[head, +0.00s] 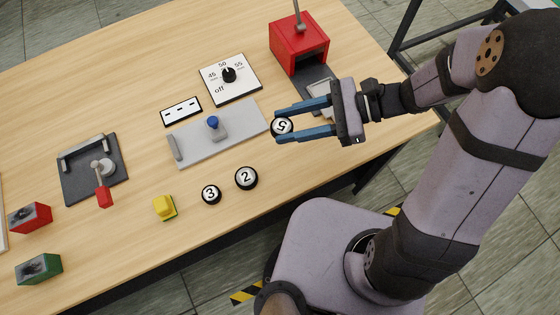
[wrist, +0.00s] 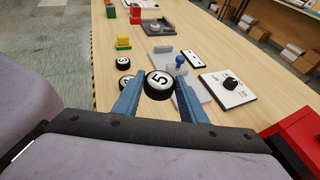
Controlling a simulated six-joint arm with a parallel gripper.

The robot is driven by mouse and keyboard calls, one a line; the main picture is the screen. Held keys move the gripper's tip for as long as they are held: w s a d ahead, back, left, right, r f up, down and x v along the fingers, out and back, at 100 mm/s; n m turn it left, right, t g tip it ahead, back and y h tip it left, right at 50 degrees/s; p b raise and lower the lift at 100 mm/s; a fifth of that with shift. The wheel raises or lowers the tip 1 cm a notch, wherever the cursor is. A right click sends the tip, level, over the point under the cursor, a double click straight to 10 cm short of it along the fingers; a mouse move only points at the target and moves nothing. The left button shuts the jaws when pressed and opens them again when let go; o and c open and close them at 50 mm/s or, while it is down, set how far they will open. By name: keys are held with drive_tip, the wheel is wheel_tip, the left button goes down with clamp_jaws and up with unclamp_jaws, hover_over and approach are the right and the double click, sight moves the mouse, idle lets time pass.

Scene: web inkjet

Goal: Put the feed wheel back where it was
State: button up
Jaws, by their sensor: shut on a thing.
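A black-rimmed wheel with a white face marked 5 (head: 282,127) is between the blue fingers of my gripper (head: 277,127), which is shut on it. It also shows in the wrist view (wrist: 158,86), face toward the camera. In the head view it appears just off the right end of a grey plate (head: 245,122); its height above the table is hard to tell. The plate has a blue-topped post (head: 213,123) and an upright grey bar at its left end. Two similar wheels, marked 2 (head: 246,178) and 3 (head: 211,195), lie on the table in front.
Behind the plate are a dial panel (head: 243,88) and a white strip (head: 181,111). A yellow block (head: 165,207) and a dark lever fixture (head: 78,187) are left.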

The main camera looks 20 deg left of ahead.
sight(287, 163)
drive_tip(key=shift+n+g+h, duration=0.3)
drive_tip(key=shift+n+g, duration=0.3)
drive_tip(key=shift+s+d+f+b, duration=0.15)
drive_tip(key=shift+s+f, duration=0.4)
drive_tip(key=shift+f, duration=1.2)
drive_tip(key=shift+s+d+f+b, duration=0.15)
drive_tip(key=shift+s+f, duration=0.4)
drive_tip(key=shift+f, duration=1.15)
drive_tip(key=shift+s+d+f+b, duration=0.15)
drive_tip(key=shift+s+f, duration=0.4)
drive_tip(key=shift+f, duration=1.2)
drive_tip(key=shift+a, duration=0.1)
drive_tip(key=shift+f, duration=0.2)
drive_tip(key=o, duration=1.2)
drive_tip(key=shift+r, duration=0.1)
